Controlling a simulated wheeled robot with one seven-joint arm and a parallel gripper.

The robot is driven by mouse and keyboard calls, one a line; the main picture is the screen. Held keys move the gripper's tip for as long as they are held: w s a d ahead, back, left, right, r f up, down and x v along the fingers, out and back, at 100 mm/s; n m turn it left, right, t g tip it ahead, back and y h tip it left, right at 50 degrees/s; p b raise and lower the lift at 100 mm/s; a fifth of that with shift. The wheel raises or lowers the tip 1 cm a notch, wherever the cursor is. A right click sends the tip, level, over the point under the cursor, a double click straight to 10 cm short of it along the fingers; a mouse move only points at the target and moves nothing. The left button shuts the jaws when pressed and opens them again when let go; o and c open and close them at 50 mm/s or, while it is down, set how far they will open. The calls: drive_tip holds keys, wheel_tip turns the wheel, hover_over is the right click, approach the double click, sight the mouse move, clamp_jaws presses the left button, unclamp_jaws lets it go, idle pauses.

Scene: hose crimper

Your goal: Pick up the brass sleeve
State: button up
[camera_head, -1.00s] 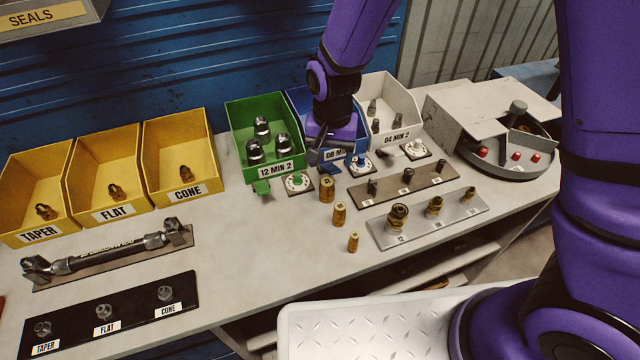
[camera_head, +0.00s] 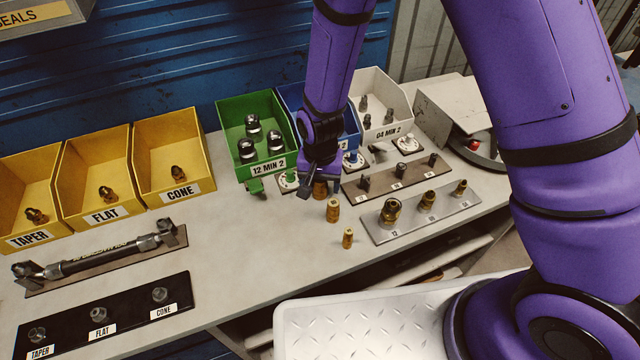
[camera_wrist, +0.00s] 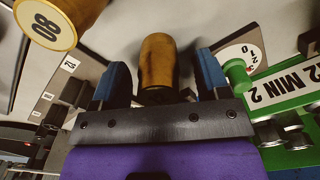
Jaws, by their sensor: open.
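Several brass pieces stand upright on the bench. The largest brass sleeve (camera_head: 320,189) is partly hidden behind my gripper (camera_head: 318,178), which is lowered over it. In the wrist view this sleeve (camera_wrist: 157,62) stands between the two blue fingers of my gripper (camera_wrist: 162,74), with a gap on each side. My gripper is open and holds nothing. A middle-sized brass sleeve (camera_head: 333,211) stands just in front; its top, marked 08, shows in the wrist view (camera_wrist: 50,22). The smallest brass sleeve (camera_head: 348,238) stands nearer the bench's front edge.
The green bin (camera_head: 253,140), marked 12 MIN 2, and a dial with a green knob (camera_head: 288,180) are close to my gripper. A grey plate with brass fittings (camera_head: 421,212) lies to the right.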

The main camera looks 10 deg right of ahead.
drive_tip(key=shift+f, duration=0.3)
drive_tip(key=shift+c, duration=0.2)
drive_tip(key=c, duration=1)
drive_tip(key=shift+r, duration=0.15)
